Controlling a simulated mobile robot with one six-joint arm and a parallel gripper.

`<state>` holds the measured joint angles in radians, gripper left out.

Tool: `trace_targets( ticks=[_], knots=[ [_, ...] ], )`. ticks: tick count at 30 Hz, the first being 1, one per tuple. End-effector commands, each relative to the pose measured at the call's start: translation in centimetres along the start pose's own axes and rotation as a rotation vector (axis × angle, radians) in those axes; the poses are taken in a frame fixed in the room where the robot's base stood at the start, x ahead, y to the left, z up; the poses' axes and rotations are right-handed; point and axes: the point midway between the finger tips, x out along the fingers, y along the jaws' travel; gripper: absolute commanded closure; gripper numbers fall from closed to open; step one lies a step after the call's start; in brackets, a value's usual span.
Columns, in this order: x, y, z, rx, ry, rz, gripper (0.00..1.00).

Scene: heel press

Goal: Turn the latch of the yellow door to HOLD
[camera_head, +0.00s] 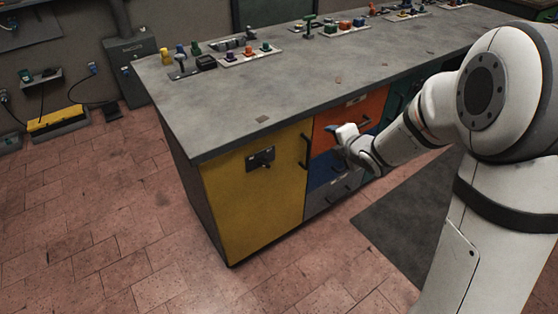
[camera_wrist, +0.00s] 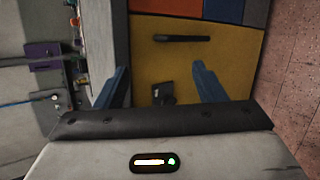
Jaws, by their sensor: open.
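The yellow door (camera_head: 250,205) is the left front of the grey-topped bench and looks closed. Its latch (camera_head: 261,158) is a small dark plate with a knob, high on the door. What the latch is set to is too small to read. In the wrist view the latch (camera_wrist: 162,92) shows between my two blue fingers, beyond them on the yellow door (camera_wrist: 225,50). My gripper (camera_head: 334,129) is open and empty, in front of the drawers to the right of the latch and apart from it. In the wrist view my gripper (camera_wrist: 157,78) has its fingers spread wide.
A dark bar handle (camera_head: 304,151) stands out at the door's right edge, between the latch and my gripper. The bench top (camera_head: 240,105) overhangs the door. Orange (camera_head: 368,108) and blue (camera_head: 325,168) drawers are to the right. Floor before the door is clear.

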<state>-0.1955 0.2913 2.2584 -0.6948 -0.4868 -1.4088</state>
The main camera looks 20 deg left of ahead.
Motion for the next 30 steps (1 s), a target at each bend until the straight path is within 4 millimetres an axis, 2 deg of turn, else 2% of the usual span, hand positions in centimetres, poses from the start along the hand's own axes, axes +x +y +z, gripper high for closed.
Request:
trace_targets(
  ticks=[1, 3, 6, 9, 12, 17, 24, 30],
  knots=[
    [3.3, -1.9, -2.7, -0.130, 0.075, 0.059, 0.36],
    [5.9, -2.5, -5.8, -0.306, 0.162, 0.165, 0.36],
    [8.3, -3.4, -9.6, -0.495, 0.255, 0.310, 0.36],
    [9.4, -4.1, -12.4, -0.614, 0.311, 0.424, 0.36],
    [9.8, -4.4, -13.9, -0.676, 0.339, 0.493, 0.36],
    [10.8, -4.0, -15.1, -0.704, 0.350, 0.525, 0.36],
    [13.9, -2.7, -16.8, -0.702, 0.349, 0.522, 0.36],
    [15.7, -1.9, -17.7, -0.700, 0.346, 0.521, 0.36]
  ],
)
